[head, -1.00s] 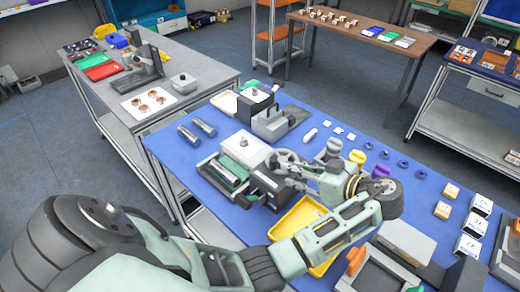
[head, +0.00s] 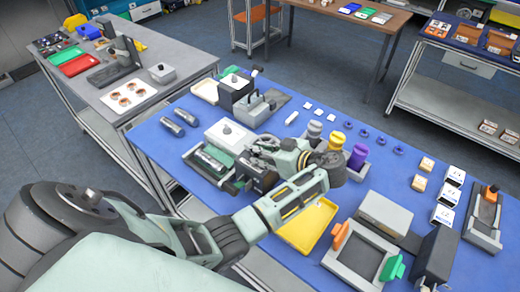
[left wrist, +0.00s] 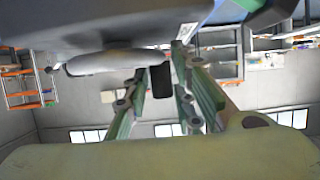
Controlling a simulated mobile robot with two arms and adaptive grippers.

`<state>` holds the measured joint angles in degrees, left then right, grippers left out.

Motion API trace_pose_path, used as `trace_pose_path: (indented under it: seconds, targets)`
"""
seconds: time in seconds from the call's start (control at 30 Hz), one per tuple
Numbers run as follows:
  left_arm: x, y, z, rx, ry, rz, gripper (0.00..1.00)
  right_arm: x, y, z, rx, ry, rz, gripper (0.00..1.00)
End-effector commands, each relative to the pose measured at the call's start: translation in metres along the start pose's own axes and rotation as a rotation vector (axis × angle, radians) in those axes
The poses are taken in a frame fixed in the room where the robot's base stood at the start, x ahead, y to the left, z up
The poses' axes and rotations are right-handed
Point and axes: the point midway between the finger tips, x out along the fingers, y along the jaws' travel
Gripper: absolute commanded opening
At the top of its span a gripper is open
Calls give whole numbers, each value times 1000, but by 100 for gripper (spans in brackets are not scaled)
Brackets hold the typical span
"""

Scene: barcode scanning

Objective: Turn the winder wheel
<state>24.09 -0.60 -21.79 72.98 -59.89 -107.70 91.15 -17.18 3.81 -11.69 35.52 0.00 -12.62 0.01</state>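The winder is a dark block (head: 264,179) beside a green-and-grey unit on the blue table. Its grey wheel (head: 266,143) shows only in part in the head view, behind and beside my left gripper. My left gripper (head: 272,152) is at the wheel, its fingertips small and partly hidden there. In the left wrist view my two green fingers (left wrist: 160,82) stand apart with a dark block-like piece (left wrist: 160,80) between them. I cannot tell whether they touch it. A large dark shape fills the top of that view. My right gripper is not in view.
A yellow tray (head: 306,229) lies under my left forearm. A white-topped box (head: 229,134) is behind the winder. Dark cylinders (head: 184,118) lie at the left, with bare table around them.

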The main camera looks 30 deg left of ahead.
Motion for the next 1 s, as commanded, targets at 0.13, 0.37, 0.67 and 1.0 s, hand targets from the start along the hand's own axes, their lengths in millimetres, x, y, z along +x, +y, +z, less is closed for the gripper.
trace_pose_path:
  seconds: [0.13,0.37,0.67,1.0]
  targets:
    - [0,0,0,0,0,0,13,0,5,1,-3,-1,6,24]
    - [0,0,0,-1,0,1,0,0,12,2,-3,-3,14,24]
    - [2,0,0,10,1,30,0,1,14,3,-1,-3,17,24]
    - [10,-3,-4,87,3,221,0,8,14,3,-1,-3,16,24]
